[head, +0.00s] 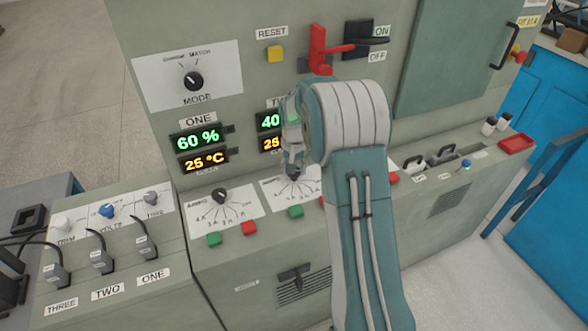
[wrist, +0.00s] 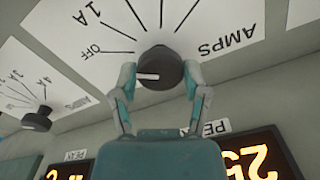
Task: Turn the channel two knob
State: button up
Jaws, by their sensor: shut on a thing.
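The channel two knob is a dark round knob on a white AMPS dial plate, below the partly hidden TWO display (head: 270,121). In the wrist view the knob (wrist: 161,68) sits between my two fingertips, its white mark pointing left, roughly toward the OFF side of the scale. My gripper (head: 292,165) is shut on it, one finger on each side; it also fills the lower middle of the wrist view (wrist: 159,76). In the head view my gripper and arm hide much of the knob and its plate.
The channel one knob (head: 219,196) is to the left, above a green button (head: 214,239) and a red button (head: 249,228). Another green button (head: 295,211) is just below my gripper. A second AMPS knob (wrist: 38,119) shows at the wrist view's left. A red lever (head: 318,48) stands above.

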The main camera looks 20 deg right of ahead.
jog(key=shift+s+f+n, duration=0.1)
jog(key=shift+f+n, duration=0.1)
jog(key=shift+n, duration=0.1)
jog(key=o, duration=1.1)
jog(key=shift+o, duration=0.2)
jog(key=shift+r, duration=0.2)
notch_tip(320, 180, up, 12)
jog(key=shift+f, duration=0.15)
jog(key=shift+a, duration=0.1)
